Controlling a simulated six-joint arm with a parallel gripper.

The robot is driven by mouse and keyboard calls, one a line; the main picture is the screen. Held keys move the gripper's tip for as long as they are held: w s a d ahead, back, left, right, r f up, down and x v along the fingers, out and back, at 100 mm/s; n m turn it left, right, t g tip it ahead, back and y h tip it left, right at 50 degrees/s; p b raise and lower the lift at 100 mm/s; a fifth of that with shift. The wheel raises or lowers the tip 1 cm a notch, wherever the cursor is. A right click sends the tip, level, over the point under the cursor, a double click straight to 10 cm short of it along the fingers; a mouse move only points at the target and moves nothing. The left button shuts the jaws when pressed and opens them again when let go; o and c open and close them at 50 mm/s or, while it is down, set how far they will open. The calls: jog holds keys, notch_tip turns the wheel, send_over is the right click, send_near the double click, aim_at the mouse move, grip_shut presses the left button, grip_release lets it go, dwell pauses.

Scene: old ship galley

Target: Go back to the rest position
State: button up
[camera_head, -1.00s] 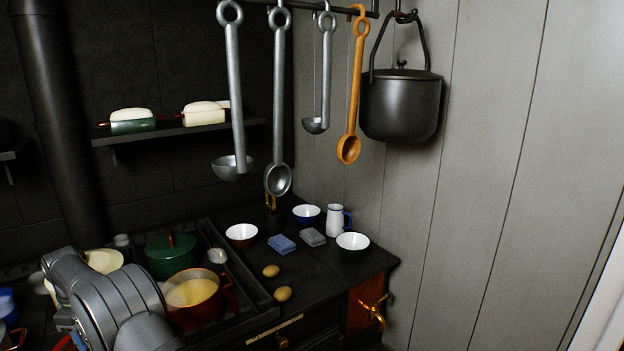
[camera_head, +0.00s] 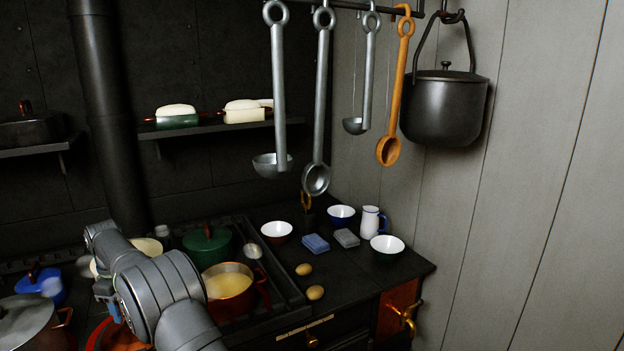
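My grey arm comes up from the bottom edge, left of centre, and bends over the left part of the black stove (camera_head: 345,268). An orange-red pot (camera_head: 228,288) with pale yellow contents stands just right of the arm. A green lidded pot (camera_head: 207,247) stands behind it. A large lidded pot (camera_head: 30,325) and a blue pot (camera_head: 42,284) are left of the arm. An orange-red item (camera_head: 115,335) is partly hidden below the arm.
Bowls (camera_head: 277,231), a white jug (camera_head: 371,221), a blue block (camera_head: 315,243), a grey block (camera_head: 346,238) and two potatoes (camera_head: 315,293) sit on the stove's right side. Ladles (camera_head: 279,90), a wooden spoon (camera_head: 397,90) and a black cauldron (camera_head: 443,108) hang above. Air between them is clear.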

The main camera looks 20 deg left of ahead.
notch_tip(320, 180, down, 6)
jog(key=shift+r, duration=0.15)
notch_tip(320, 180, up, 11)
jog(key=w+d+r, duration=1.6)
jog(key=w+d, duration=0.3)
notch_tip(320, 180, down, 14)
jog(key=shift+f, duration=0.25)
